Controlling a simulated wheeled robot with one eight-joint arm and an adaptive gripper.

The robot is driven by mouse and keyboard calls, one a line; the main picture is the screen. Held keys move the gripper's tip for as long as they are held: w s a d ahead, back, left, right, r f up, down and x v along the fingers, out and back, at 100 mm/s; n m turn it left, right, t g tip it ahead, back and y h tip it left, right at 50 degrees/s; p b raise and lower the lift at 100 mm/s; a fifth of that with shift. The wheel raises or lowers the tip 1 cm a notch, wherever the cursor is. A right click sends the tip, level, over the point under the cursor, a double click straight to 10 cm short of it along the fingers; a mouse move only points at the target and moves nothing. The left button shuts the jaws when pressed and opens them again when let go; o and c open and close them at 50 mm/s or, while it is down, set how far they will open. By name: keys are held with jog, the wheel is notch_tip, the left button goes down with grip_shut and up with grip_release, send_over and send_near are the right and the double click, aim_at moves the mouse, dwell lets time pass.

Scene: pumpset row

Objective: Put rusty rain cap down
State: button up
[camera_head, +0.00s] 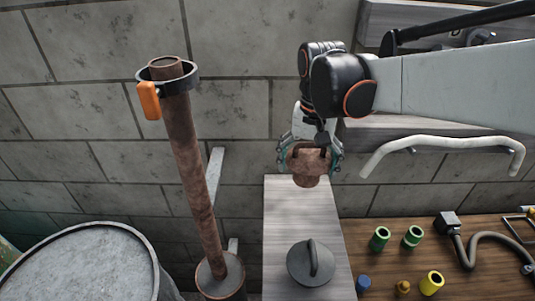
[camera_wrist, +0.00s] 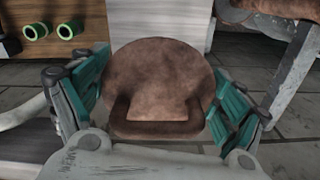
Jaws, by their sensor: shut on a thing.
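The rusty rain cap (camera_head: 308,163) is brown and round with a raised handle. It also fills the middle of the wrist view (camera_wrist: 160,75). My gripper (camera_head: 309,157) is shut on it, with the teal finger pads at either side of the cap in the wrist view (camera_wrist: 158,100). In the head view the cap appears at the far end of a narrow grey wooden surface (camera_head: 305,228). I cannot tell whether it touches that surface.
A dark grey lid with a handle (camera_head: 311,264) lies nearer on the same surface. A rusty pipe (camera_head: 190,150) with a black ring and orange tab stands left. A drum (camera_head: 80,265) is lower left. Green, yellow and blue pieces (camera_head: 431,283) lie on the brown board at right.

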jog(key=f, duration=0.5)
jog(key=f+b, duration=0.1)
jog(key=f, duration=0.4)
jog(key=f+b, duration=0.1)
jog(key=f, duration=0.4)
jog(key=shift+w, duration=0.25)
jog(key=shift+b, duration=0.3)
jog(key=o, duration=1.1)
jog(key=shift+f, duration=0.1)
jog(key=shift+o, duration=0.9)
jog(key=shift+d, duration=0.1)
